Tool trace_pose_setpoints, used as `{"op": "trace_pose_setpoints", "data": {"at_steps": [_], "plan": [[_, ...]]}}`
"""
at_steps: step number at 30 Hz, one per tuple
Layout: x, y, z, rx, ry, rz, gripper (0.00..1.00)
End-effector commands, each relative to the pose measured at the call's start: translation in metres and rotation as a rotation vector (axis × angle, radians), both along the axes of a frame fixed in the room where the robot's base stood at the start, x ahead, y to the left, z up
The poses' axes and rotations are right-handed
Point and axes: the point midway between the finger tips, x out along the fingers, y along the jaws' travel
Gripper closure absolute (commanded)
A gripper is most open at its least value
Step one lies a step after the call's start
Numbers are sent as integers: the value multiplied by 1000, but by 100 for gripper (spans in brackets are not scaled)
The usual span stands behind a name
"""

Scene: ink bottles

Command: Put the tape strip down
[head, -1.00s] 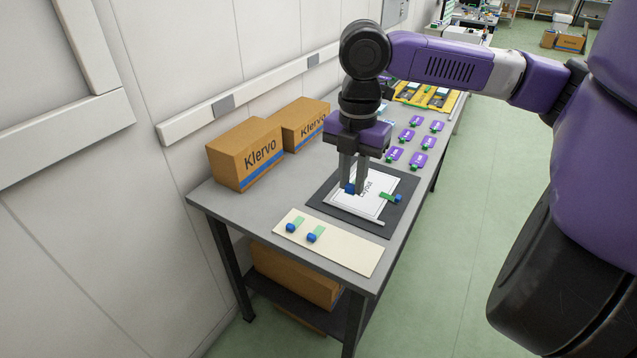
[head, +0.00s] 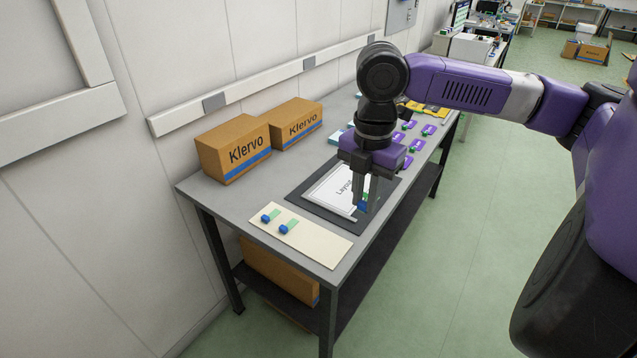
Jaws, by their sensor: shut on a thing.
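My gripper (head: 364,195) is shut on the tape strip, whose blue end (head: 362,206) shows between the fingertips. A bit of green (head: 366,196) shows by the fingers; I cannot tell whether it belongs to this strip or another. The gripper is over the right side of the white Layout sheet (head: 330,190), near its front right corner. The sheet lies on a dark mat (head: 303,196). I cannot tell whether the strip touches the sheet.
Two Klervo cartons (head: 232,148) (head: 297,124) stand against the wall on the left of the grey table (head: 222,196). Several purple cards (head: 417,146) and a yellow tray (head: 428,107) lie behind the gripper. The right table edge is close to the mat.

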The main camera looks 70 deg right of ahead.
Motion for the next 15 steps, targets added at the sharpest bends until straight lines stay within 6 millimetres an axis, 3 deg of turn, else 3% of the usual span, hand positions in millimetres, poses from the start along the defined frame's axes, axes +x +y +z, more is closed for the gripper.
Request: {"op": "trace_pose_setpoints", "data": {"at_steps": [8, 15], "plan": [[15, 30, -40, 5, 1, -108, 97], [38, 73, -99, 6, 2, -278, 97]]}}
